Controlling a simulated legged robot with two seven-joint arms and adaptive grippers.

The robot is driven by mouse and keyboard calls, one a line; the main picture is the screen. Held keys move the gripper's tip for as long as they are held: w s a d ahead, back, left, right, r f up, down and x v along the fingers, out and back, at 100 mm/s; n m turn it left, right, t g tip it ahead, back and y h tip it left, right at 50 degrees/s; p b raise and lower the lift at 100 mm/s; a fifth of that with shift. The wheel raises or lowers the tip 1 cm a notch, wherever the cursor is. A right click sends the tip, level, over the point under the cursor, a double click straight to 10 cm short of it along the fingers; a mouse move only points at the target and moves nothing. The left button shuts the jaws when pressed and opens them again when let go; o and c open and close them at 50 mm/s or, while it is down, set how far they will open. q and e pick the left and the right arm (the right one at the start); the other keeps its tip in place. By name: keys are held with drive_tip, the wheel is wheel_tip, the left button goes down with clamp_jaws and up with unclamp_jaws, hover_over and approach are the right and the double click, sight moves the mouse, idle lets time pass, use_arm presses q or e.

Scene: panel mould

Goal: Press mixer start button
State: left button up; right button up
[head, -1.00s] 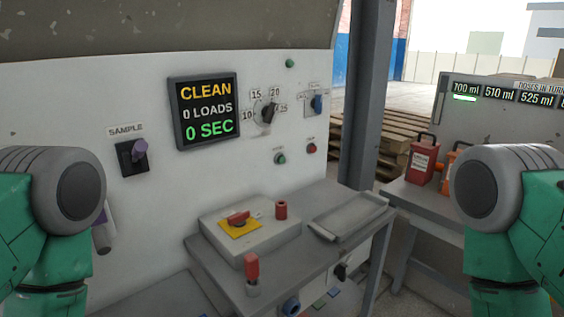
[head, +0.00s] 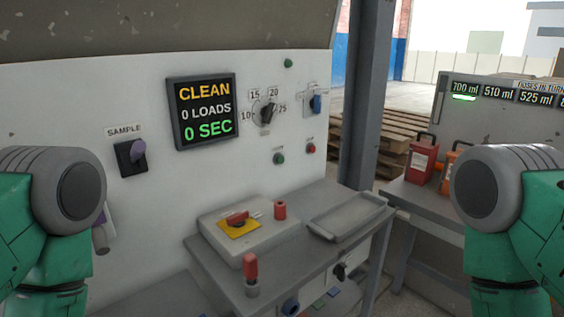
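The mixer panel (head: 60,100) is a pale upright wall with controls. A green button (head: 278,159) and a red button (head: 310,148) sit side by side below the dial, each under a small label too small to read. Another small green button or lamp (head: 288,63) is near the panel's top edge. The display (head: 207,111) reads CLEAN, 0 LOADS, 0 SEC. A numbered dial (head: 266,112) and a blue switch (head: 317,103) are right of it. Only the upper parts of my two arms show, at the left and right edges; neither gripper is in view.
A grey bench (head: 225,284) in front of the panel holds a box with a yellow plate and red knob (head: 238,221), red-topped pieces and a tray (head: 345,217). A grey post (head: 365,90) stands right of the panel. Red canisters (head: 421,160) stand on a table at right.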

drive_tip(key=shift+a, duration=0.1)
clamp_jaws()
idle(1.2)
